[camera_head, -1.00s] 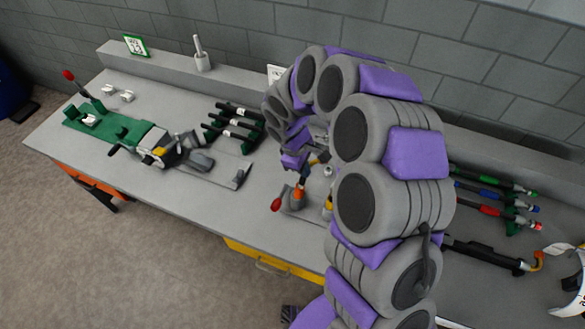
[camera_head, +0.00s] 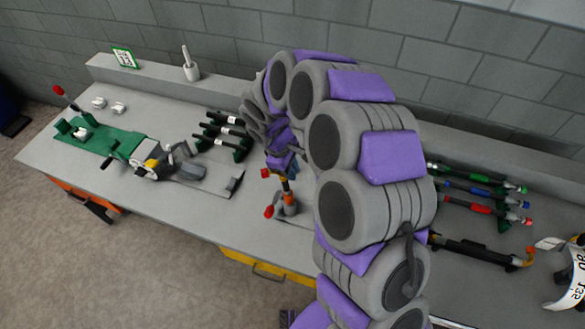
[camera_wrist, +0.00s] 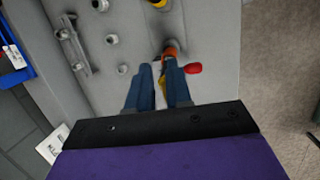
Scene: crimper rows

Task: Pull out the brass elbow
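My gripper (camera_wrist: 160,66) shows two blue fingers in the wrist view, with a clear gap between them. A yellow, brass-coloured piece (camera_wrist: 162,88) shows in that gap; I cannot tell whether it is the brass elbow or whether the fingers touch it. An orange part (camera_wrist: 170,50) of a small fixture with a red ball knob (camera_wrist: 193,68) lies just beyond the fingertips. In the head view my gripper (camera_head: 284,174) points down over this orange fixture (camera_head: 290,203), whose red knob (camera_head: 268,211) sticks out to the left. My arm hides the bench just right of it.
A green-based crimping tool (camera_head: 120,143) lies on the grey bench (camera_head: 190,215) at left, with a rack of black-handled tools (camera_head: 221,135) behind. Coloured-handled tools (camera_head: 480,192) lie right of my arm. A raised ledge (camera_head: 145,78) runs along the wall. The bench's front left is clear.

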